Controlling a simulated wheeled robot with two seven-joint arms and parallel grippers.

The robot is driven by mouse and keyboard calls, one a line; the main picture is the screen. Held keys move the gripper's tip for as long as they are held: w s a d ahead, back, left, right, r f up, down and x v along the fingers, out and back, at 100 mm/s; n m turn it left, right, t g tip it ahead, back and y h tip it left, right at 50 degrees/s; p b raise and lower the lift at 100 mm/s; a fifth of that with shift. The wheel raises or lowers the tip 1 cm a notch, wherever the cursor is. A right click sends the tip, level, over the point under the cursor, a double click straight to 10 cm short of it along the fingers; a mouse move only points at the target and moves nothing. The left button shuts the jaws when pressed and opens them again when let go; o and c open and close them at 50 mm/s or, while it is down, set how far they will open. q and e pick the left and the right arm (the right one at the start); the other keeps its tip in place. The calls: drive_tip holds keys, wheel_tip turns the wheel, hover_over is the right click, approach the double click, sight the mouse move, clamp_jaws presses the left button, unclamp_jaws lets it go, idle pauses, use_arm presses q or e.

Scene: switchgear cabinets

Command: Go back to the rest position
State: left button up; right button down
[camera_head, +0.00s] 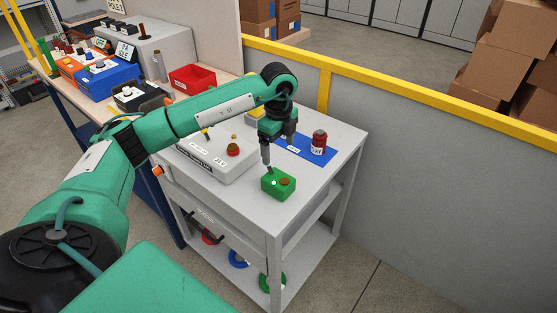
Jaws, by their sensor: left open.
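My left arm comes in from the left and reaches over a grey cart (330,152). Its left gripper (280,152) points down above the cart top and is open. One finger hangs just behind a green box (278,184) with a round brown spot and a small white spot on top. From this view I cannot tell whether the finger touches the box. My right gripper is not in view.
A grey box (217,163) with a red button, a blue mat (297,147) and a red jar (319,142) are on the cart. A red bin (192,78) stands on the bench behind. A yellow-topped partition (420,130) borders the right.

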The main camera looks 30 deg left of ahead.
use_arm(q)
drive_tip(key=shift+r, duration=0.3)
